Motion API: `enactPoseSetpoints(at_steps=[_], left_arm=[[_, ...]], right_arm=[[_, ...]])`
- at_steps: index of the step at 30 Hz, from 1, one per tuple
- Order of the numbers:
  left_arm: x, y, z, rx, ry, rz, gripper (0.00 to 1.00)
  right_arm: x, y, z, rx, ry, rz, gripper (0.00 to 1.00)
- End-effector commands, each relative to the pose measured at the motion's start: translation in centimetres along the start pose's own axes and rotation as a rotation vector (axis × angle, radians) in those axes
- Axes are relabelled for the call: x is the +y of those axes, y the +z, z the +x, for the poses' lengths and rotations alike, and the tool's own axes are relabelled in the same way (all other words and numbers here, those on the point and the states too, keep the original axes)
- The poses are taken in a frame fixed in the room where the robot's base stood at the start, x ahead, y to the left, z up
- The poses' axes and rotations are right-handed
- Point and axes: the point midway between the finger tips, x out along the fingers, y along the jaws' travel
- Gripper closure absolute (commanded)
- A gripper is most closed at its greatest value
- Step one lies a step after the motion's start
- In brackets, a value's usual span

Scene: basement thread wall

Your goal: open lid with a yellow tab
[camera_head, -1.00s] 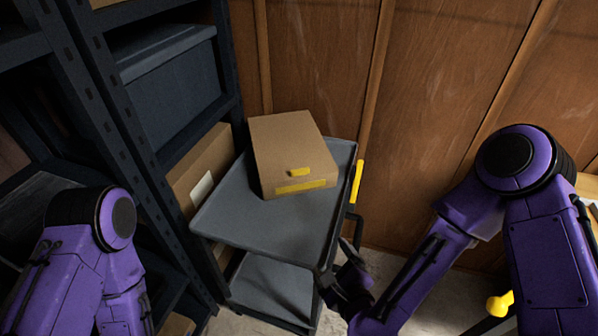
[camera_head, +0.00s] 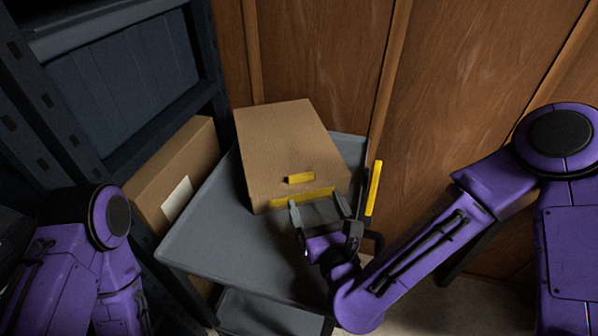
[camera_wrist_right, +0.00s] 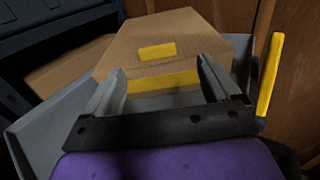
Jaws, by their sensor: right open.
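A brown cardboard box (camera_head: 285,145) sits shut on the top shelf of a grey cart (camera_head: 215,235). A small yellow tab (camera_head: 300,178) sticks out near the front edge of its lid, and a yellow strip (camera_head: 315,194) runs along the front face below. My right gripper (camera_head: 318,202) is open and empty just in front of the box's front face, below the tab. In the right wrist view the tab (camera_wrist_right: 157,51) appears ahead, between and beyond the two fingers (camera_wrist_right: 160,80). My left gripper is out of view; only my left arm shows.
The cart has a yellow handle (camera_head: 374,188) on its right side. Another cardboard box (camera_head: 172,170) with a white label stands on the dark shelving at left. A wooden wall (camera_head: 450,80) closes off the back. The cart top in front of the box is bare.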

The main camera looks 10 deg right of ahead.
Motion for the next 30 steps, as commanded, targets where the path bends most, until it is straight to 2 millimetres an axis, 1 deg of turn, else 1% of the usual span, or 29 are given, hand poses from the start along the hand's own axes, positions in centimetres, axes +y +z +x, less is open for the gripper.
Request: enactPoseSetpoints(at_steps=[1,4,12,14,15,18,21,25,30], left_arm=[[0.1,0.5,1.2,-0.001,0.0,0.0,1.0],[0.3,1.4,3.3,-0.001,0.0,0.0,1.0],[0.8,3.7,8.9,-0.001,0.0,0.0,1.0],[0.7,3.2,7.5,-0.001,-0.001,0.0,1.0],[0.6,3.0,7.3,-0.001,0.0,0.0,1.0],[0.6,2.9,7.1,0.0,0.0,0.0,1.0],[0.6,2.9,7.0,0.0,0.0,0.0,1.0],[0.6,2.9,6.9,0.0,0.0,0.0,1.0],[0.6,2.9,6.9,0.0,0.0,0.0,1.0]], right_arm=[[0.1,-0.6,0.3,-0.003,0.0,-0.001,0.11],[0.3,-1.1,1.1,-0.005,0.001,-0.004,0.11],[0.4,-1.1,2.6,-0.005,0.012,0.001,0.11],[0.5,0.1,4.2,-0.001,0.011,-0.002,0.11],[0.4,0.2,5.2,0.001,0.01,-0.001,0.11],[0.5,0.1,7.4,0.001,0.01,-0.002,0.11],[0.5,0.1,9.1,0.001,0.011,-0.004,0.11],[0.5,0.0,10.2,0.002,0.011,-0.002,0.11],[0.5,0.0,10.5,0.002,0.011,-0.003,0.11]])
